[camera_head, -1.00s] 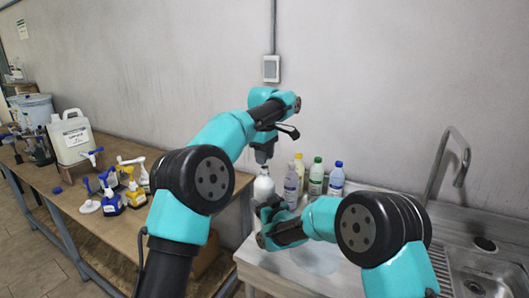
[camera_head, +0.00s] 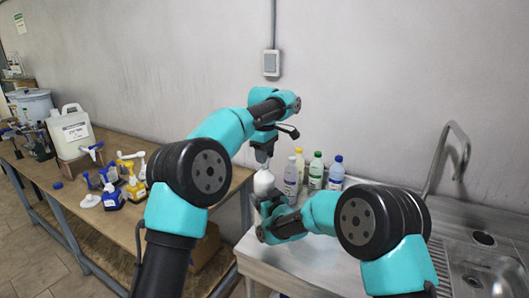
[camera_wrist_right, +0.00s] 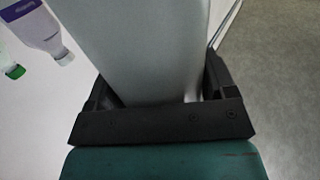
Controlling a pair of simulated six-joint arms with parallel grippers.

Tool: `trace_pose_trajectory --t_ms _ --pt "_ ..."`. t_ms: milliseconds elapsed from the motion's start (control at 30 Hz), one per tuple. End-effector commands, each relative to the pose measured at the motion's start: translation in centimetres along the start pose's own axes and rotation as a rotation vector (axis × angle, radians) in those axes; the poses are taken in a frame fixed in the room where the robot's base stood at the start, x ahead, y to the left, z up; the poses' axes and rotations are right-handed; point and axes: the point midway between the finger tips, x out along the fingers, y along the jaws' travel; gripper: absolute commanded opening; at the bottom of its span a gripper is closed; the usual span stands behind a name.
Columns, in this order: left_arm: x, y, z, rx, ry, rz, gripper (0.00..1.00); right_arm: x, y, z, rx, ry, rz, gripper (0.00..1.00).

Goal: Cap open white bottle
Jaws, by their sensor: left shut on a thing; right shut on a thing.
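The white bottle (camera_head: 264,183) stands upright at the left end of the steel sink top, clear of the wall. My right gripper (camera_head: 266,212) is shut around its lower part. In the right wrist view the bottle (camera_wrist_right: 140,45) fills the space between the dark jaws (camera_wrist_right: 158,85). My left gripper (camera_head: 264,163) points down right above the bottle's top, at its mouth. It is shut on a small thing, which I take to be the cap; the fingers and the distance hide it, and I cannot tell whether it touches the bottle.
Behind and right of the white bottle stand a purple-labelled bottle (camera_head: 291,181), a green-capped bottle (camera_head: 316,171) and a blue-capped bottle (camera_head: 336,174). The sink basin (camera_head: 475,280) is at the right. The wooden bench (camera_head: 120,222) at the left holds pump heads and a jug (camera_head: 71,132).

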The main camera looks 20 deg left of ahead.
Motion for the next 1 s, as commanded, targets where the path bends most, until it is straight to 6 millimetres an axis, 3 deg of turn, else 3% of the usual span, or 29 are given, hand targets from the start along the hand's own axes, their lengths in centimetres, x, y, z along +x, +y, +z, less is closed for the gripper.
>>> trace_pose_trajectory --t_ms 1000 --pt "0.52 0.00 -0.02 0.000 0.000 0.002 0.13 0.00 0.01 -0.02 0.000 0.000 0.000 0.35"
